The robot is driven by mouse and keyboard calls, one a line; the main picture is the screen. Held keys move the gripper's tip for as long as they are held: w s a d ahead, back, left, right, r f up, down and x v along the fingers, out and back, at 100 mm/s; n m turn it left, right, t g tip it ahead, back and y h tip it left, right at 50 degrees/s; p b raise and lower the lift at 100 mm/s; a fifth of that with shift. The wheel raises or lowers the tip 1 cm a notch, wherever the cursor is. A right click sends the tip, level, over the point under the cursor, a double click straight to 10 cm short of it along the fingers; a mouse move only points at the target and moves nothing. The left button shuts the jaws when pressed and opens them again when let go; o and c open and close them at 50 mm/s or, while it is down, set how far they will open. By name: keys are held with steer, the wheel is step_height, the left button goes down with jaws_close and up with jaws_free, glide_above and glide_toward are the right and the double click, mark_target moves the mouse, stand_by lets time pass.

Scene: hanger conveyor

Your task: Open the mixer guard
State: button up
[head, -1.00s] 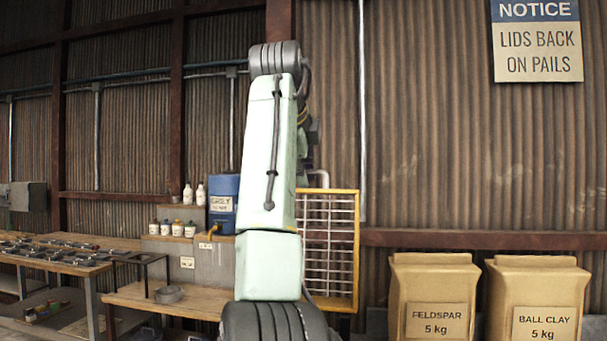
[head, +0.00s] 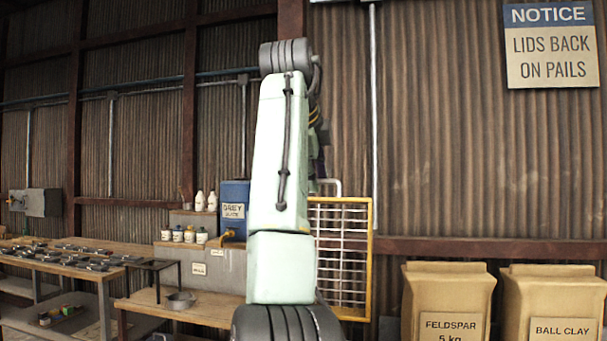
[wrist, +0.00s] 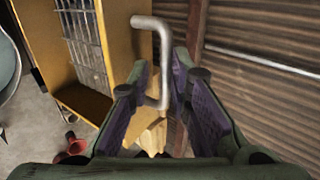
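The mixer guard is a yellow frame with a wire grid (head: 370,262), standing behind my arm in the head view. In the wrist view its yellow panel and mesh (wrist: 88,45) fill the upper left. A grey bent bar handle (wrist: 165,45) rises beside the panel and runs down between my fingers. My gripper (wrist: 161,72) is open, with one purple-padded finger on each side of the handle. Whether either finger touches the bar I cannot tell.
Two tan bags, feldspar (head: 450,285) and ball clay (head: 552,285), stand at the right. A workbench with several parts (head: 70,255) is at the left. A blue container (head: 234,200) stands left of my arm. A corrugated wall (wrist: 265,35) is close at the right of my gripper.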

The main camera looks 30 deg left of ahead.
steer(key=s+d+r, duration=0.1)
steer(key=s+d, duration=0.2)
steer(key=s, duration=0.9)
steer(key=shift+s, duration=0.35)
